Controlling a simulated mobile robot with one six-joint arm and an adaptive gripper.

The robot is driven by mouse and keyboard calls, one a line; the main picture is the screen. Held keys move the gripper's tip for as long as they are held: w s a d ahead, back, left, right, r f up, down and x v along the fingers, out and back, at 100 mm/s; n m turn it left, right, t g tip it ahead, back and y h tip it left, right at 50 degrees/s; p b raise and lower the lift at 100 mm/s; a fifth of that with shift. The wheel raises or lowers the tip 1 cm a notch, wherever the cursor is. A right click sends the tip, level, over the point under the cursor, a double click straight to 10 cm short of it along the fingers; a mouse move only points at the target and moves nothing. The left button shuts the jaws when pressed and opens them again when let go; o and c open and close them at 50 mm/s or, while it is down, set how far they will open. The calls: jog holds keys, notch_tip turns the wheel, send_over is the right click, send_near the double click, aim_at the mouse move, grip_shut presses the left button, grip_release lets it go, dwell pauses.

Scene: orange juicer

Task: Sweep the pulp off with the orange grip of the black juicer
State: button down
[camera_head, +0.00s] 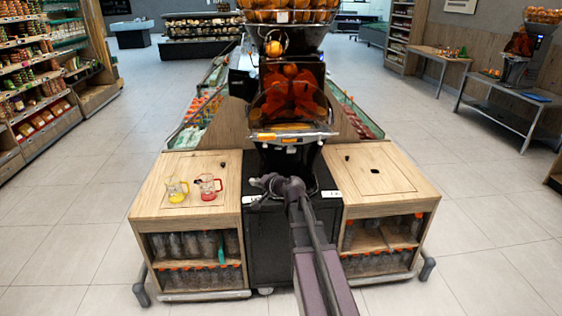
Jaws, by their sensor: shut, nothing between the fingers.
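The black juicer (318,150) stands in the middle of the wooden counter, with oranges (285,15) heaped on top. Its clear front cover shows orange parts (292,98) inside. A narrow orange bar (290,127), which looks like the orange grip, runs across the front below the cover. Pulp is too small to make out. My arm reaches up from the bottom, and my gripper (258,182) is shut and empty in front of the juicer's lower part, below the orange bar. It appears apart from the bar; its exact depth is hard to tell.
The right counter top (375,165) is mostly clear, with a dark hole. Bottles (195,245) fill the shelves below. Open tiled floor lies on both sides.

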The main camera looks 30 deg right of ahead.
jog(key=s+a+f+n+g+h, duration=0.1)
jog(key=s+a+f+n+g, duration=0.35)
jog(key=s+a, duration=0.3)
jog(key=s+a+f+n+g, duration=0.3)
jog(key=s+a+f+g, duration=0.25)
jog(key=s, duration=0.35)
jog(key=s+f+n+g+h, duration=0.2)
jog(key=s+g+h, duration=0.1)
jog(key=s, duration=0.5)
jog(key=shift+s+f+h, duration=0.2)
jog(key=shift+s+h, duration=0.2)
jog(key=shift+h, duration=0.2)
